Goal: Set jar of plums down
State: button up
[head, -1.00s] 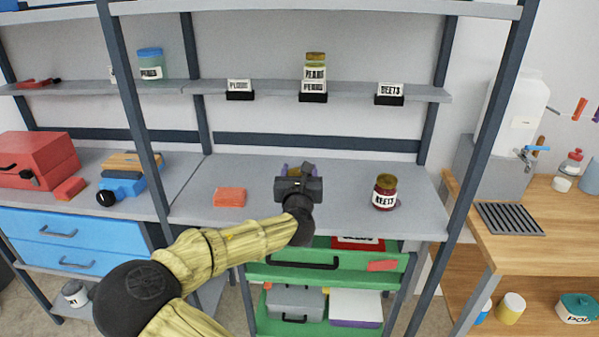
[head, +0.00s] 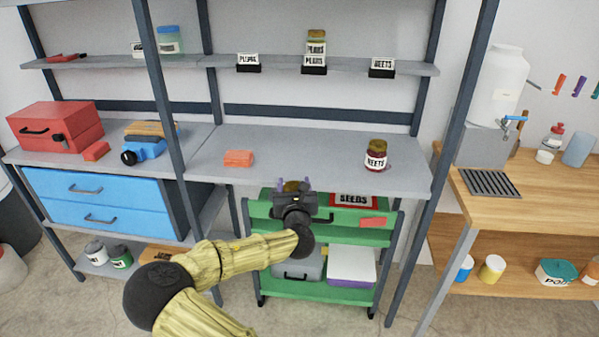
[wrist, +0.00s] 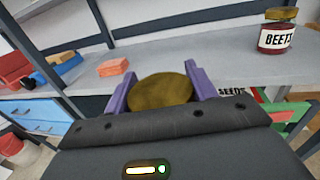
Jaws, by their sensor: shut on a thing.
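My gripper (head: 293,184) is shut on a jar with a gold-brown lid (wrist: 161,91), taken to be the jar of plums. The lid sits between the purple fingers in the wrist view; its label and body are hidden by my gripper. In the head view my gripper is in front of the grey middle shelf (head: 330,178), above the green cart (head: 262,210). On the upper shelf (head: 278,63) stands a label holder reading PLUMS (head: 248,63), with clear space behind it.
A jar of beets (head: 376,156) and an orange-red block (head: 239,158) stand on the middle shelf. Another jar (head: 316,43) stands behind the middle label holder (head: 314,64); a BEETS holder (head: 382,68) is at right. Blue drawers (head: 100,205) are at left, a wooden counter (head: 520,205) at right.

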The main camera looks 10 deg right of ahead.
jog(key=s+d+f, duration=0.1)
jog(key=s+f, duration=0.2)
jog(key=f, duration=0.6)
jog(key=s+d+f+n+y, duration=0.1)
jog(key=s+f, duration=0.2)
jog(key=f, duration=0.6)
jog(key=s+d+f+y, duration=0.1)
jog(key=s+f, duration=0.2)
jog(key=f, duration=0.6)
jog(key=shift+s, duration=0.3)
jog(key=shift+d, duration=0.1)
